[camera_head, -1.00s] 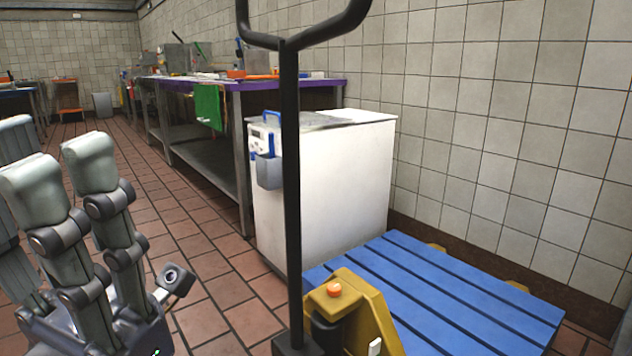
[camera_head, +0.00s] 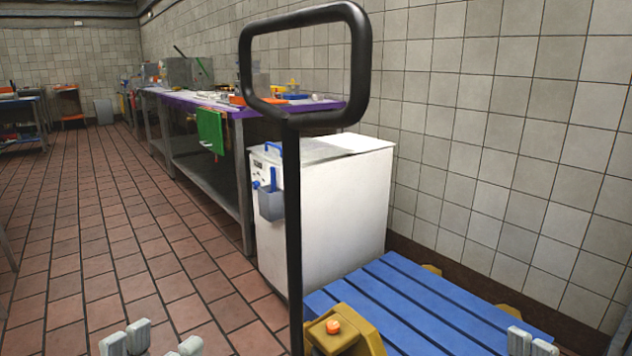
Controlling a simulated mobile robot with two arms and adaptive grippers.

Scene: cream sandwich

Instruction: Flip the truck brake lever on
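A pallet truck stands in front of me. Its black loop handle (camera_head: 305,12) rises on a dark upright pole (camera_head: 294,230). Its yellow body (camera_head: 372,343) carries a round orange knob (camera_head: 333,326) on top, beside the pole. I cannot tell which part is the brake lever. My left gripper (camera_head: 160,343) shows only pale fingertips at the bottom left, spread apart and empty, left of the truck. My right gripper (camera_head: 532,343) shows only pale fingertips at the bottom right, in front of the pallet; its opening cannot be made out.
A blue slatted pallet (camera_head: 430,300) lies behind the yellow body. A white chest (camera_head: 335,205) stands behind the pole, against the tiled wall. A long purple-edged table (camera_head: 240,113) with tools runs back along the wall. The tiled floor (camera_head: 120,240) at left is free.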

